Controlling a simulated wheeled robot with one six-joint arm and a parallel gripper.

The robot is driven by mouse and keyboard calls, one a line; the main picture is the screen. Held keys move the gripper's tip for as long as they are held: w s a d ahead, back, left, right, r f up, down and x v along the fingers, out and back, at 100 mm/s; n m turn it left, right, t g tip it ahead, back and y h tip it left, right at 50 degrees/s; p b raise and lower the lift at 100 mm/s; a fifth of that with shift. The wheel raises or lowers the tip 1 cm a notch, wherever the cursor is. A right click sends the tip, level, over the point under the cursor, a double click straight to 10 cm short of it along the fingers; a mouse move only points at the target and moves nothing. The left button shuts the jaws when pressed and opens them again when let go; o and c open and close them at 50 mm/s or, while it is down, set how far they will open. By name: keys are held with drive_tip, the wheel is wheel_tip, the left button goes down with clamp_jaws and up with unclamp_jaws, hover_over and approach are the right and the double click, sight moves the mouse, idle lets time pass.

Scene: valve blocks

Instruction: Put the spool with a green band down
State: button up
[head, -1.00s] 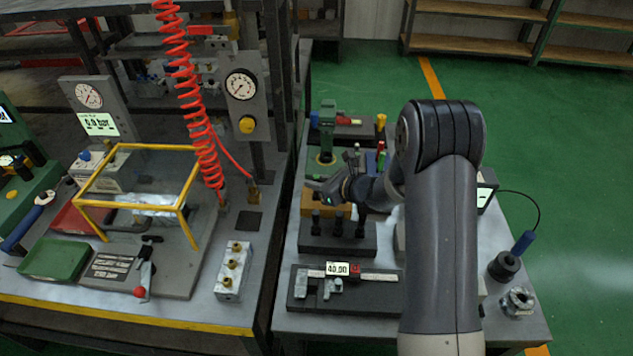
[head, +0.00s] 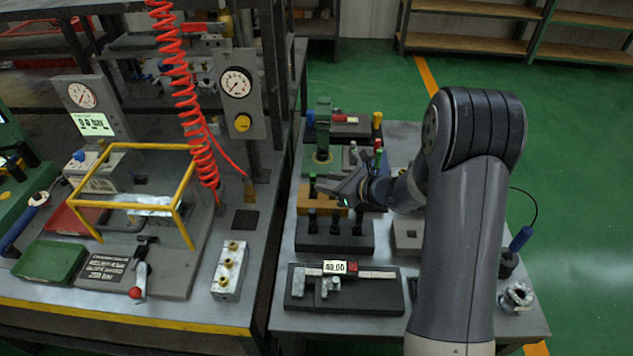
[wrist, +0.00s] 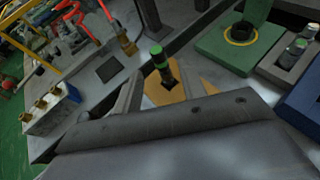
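The spool with a green band (head: 312,187) is dark and stands upright at the left end of an orange-brown block (head: 300,200). In the wrist view the spool (wrist: 163,65) shows its green band and top, with its foot at a dark square on the orange block (wrist: 203,82). My gripper (head: 327,188) is just right of the spool in the head view. In the wrist view its two fingers are apart, one to each side of the spool, with visible gaps. The gripper looks open and does not appear to grip it.
A black block (head: 335,246) with several dark pegs stands in front. A caliper on a dark plate (head: 347,290) lies nearer. A green fixture (head: 322,150) stands behind. The yellow-framed rig (head: 140,148) and a block with brass fittings (head: 230,272) are on the left bench.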

sight(313, 175)
drive_tip(key=v, duration=0.6)
drive_tip(key=x, duration=1.2)
drive_tip(key=shift+f, duration=0.4)
drive_tip(key=shift+r+p, duration=0.55)
drive_tip(key=shift+p, duration=0.05)
drive_tip(key=shift+r, duration=0.55)
drive_tip(key=shift+f, duration=0.1)
